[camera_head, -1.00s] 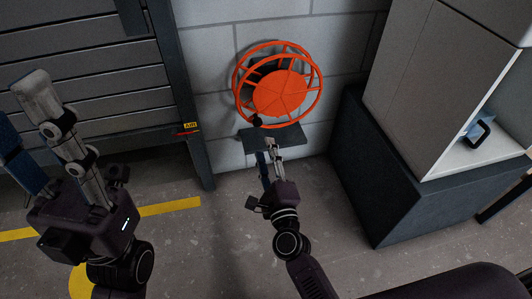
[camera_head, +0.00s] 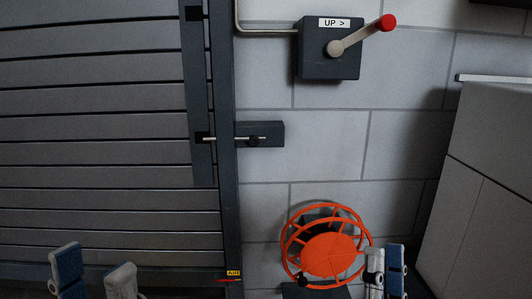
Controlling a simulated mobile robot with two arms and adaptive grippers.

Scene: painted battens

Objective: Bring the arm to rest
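My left gripper (camera_head: 94,274) is at the bottom left, in front of the slatted shutter. Its two fingers stand upright with a clear gap between them, and nothing shows in the gap. My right gripper (camera_head: 385,270) is at the bottom, by the right rim of the orange handwheel (camera_head: 328,254). Its fingers look close together, and whether they touch is unclear. I cannot tell whether it touches the wheel. The wheel's dark knob (camera_head: 303,280) is at its lower left, away from that gripper. Both arms below the fingers are out of the picture.
The grey slatted shutter (camera_head: 100,140) fills the left. A sliding bolt (camera_head: 255,138) sits at its frame. Above the wheel is a dark box (camera_head: 316,64) marked "UP >", its red-knobbed lever (camera_head: 386,22) pointing up right. A pale cabinet (camera_head: 485,200) stands at the right.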

